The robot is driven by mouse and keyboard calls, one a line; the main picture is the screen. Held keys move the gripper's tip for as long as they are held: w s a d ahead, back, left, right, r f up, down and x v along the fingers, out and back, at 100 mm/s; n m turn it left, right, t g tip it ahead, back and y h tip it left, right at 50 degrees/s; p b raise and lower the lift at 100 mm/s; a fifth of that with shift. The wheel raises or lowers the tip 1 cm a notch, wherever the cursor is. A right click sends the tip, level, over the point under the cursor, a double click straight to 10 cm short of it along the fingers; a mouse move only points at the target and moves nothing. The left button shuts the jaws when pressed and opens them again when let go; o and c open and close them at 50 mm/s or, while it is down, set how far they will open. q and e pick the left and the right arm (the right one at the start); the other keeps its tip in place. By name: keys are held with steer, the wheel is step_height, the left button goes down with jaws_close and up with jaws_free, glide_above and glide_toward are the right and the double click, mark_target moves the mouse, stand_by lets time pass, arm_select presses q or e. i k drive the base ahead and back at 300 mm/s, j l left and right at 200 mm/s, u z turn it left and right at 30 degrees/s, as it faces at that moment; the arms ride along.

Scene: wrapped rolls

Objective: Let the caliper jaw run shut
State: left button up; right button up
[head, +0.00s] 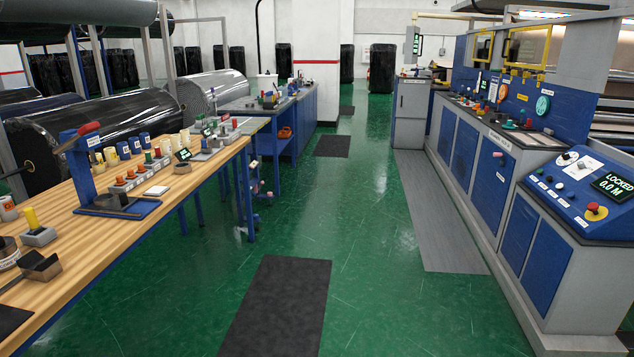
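No caliper jaw can be made out with certainty in the head view. The wooden workbench (110,235) on the left carries several small tools and devices. Among them is a blue stand with a red-handled lever (82,131) on a blue base plate (118,208). A small unit with a dark display and green digits (183,154) sits further along the bench. A grey open-topped metal piece (40,268) lies near the front left. None of these can be told for sure to be the caliper. Neither of my grippers is in view.
Green floor (370,240) runs clear down the middle, with a dark mat (278,305) in front. A blue and grey machine with a control panel reading "LOCKED 0.0 M" (612,186) lines the right. Large wrapped rolls (100,135) lie behind the bench.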

mark_target(204, 149)
steer(key=i+l, duration=0.1)
steer(key=i, duration=0.55)
steer(key=i+l+u, duration=0.1)
steer(key=i, duration=0.55)
steer(key=i+l, duration=0.2)
steer(key=i, duration=0.45)
steer(key=i+l+u, duration=0.15)
steer(key=i+u, duration=0.25)
steer(key=i+l+u, duration=0.3)
steer(key=u, duration=0.15)
steer(key=i+l+u, duration=0.7)
steer(key=l+u, duration=0.15)
steer(key=i+l, duration=0.15)
steer(key=l+u, duration=0.05)
steer(key=l, duration=0.05)
